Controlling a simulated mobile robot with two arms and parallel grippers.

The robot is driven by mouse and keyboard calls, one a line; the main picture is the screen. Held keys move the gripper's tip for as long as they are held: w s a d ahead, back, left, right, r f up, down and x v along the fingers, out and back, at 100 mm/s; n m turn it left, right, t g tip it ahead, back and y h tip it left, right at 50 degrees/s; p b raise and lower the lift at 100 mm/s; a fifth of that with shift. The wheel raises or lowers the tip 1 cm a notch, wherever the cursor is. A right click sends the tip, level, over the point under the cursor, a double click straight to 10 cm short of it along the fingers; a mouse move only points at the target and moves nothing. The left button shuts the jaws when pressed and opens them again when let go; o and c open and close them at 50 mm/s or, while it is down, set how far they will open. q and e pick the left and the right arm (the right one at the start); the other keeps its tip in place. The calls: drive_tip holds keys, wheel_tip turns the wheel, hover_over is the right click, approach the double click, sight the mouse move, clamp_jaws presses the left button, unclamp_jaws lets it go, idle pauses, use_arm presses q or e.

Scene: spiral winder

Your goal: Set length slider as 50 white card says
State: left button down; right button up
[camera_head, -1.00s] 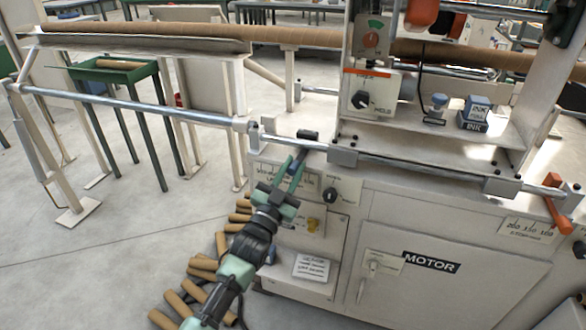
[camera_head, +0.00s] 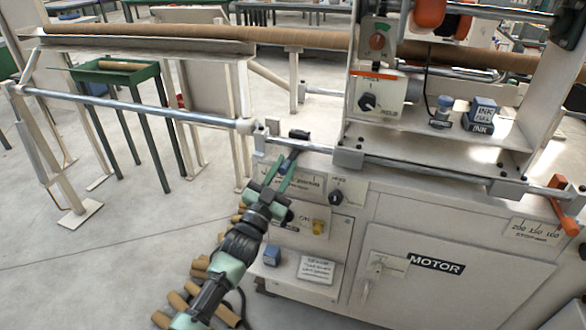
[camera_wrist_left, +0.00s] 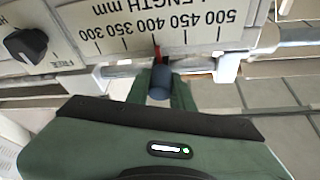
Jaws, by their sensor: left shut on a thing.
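The length scale (camera_wrist_left: 165,28) shows upside down in the left wrist view, marked "LENGTH mm" with numbers including 300 to 500. A red pointer (camera_wrist_left: 156,50) stands near the 400 mark; its exact reading is hard to tell. Below it is the blue-grey slider knob (camera_wrist_left: 160,84), on a rail under the scale. My left gripper (camera_head: 284,169) is shut on this knob, its green fingers on either side. In the head view the gripper hides part of the scale panel. A white card (camera_head: 317,269) lies on the lower shelf of the machine; its print is too small to read.
A black rotary knob (camera_head: 336,197) sits just right of the scale, and a yellow knob (camera_head: 319,227) is lower. A blue block (camera_head: 271,256) stands beside the card. Cardboard tubes (camera_head: 190,296) lie near my left arm. A metal bar (camera_head: 150,110) runs above the scale.

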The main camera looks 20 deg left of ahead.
use_arm(q)
drive_tip(key=a, duration=0.6)
drive_tip(key=shift+w+a, duration=0.1)
drive_tip(key=shift+a, duration=0.45)
drive_tip(key=c, duration=1.6)
unclamp_jaws()
drive_tip(key=o, duration=0.4)
drive_tip(key=shift+a, duration=0.1)
drive_tip(key=shift+c, duration=0.2)
drive_tip(key=shift+a, duration=0.1)
drive_tip(key=v, duration=0.7)
drive_tip(key=shift+s+f, duration=0.2)
drive_tip(key=shift+s, duration=0.2)
use_arm(e)
drive_tip(key=shift+s+a+f, duration=0.1)
drive_tip(key=shift+a+f, duration=0.1)
drive_tip(key=shift+f, duration=0.1)
